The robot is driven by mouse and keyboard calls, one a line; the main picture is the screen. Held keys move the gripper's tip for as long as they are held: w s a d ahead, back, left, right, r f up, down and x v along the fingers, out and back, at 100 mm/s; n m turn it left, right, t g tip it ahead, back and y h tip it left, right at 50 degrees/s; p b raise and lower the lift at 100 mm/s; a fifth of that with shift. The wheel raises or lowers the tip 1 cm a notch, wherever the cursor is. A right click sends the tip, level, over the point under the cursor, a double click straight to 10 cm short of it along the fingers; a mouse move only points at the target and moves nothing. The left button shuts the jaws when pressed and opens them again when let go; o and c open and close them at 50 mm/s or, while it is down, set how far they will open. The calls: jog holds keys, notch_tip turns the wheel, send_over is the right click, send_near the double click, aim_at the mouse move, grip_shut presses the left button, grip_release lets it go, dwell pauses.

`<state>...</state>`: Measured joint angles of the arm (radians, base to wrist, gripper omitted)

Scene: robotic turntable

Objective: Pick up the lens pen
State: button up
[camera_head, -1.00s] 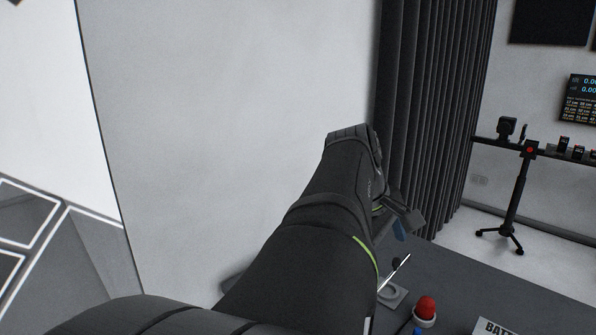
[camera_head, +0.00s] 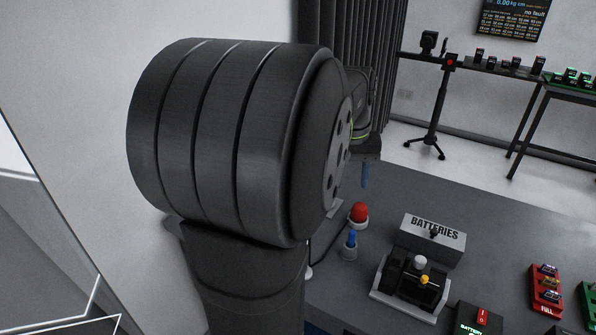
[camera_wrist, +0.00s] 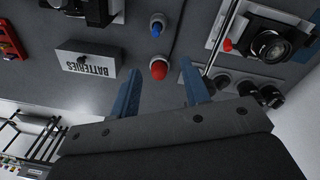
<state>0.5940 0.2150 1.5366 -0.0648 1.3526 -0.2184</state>
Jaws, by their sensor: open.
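In the wrist view, a slim dark rod with a light edge (camera_wrist: 218,42) lies between the red button and the camera at right; I cannot tell for sure that it is the lens pen. My gripper (camera_wrist: 160,74) has its two blue fingers wide apart, with nothing between them. The rod is just beyond the right finger. In the head view, my arm hides most of the gripper; one blue finger (camera_head: 365,175) shows above the table. The rod is not clear there.
A red button (camera_head: 358,212) and blue button (camera_head: 350,240) stand near a "BATTERIES" box (camera_head: 432,238). A camera (camera_wrist: 270,45) and several dark round lens-like parts (camera_wrist: 245,87) lie to the right in the wrist view.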

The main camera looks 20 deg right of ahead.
aim_at(353, 231)
jog(key=d+f+m, duration=0.1)
jog(key=f, duration=0.5)
jog(key=d+f+m, duration=0.1)
jog(key=f, duration=0.6)
jog(key=f+m, duration=0.1)
jog(key=f, duration=0.5)
jog(key=shift+w+d+f+y, duration=0.1)
jog(key=shift+d+f+y, duration=0.2)
jog(key=shift+d+y, duration=0.1)
jog(key=shift+c, duration=0.2)
grip_shut()
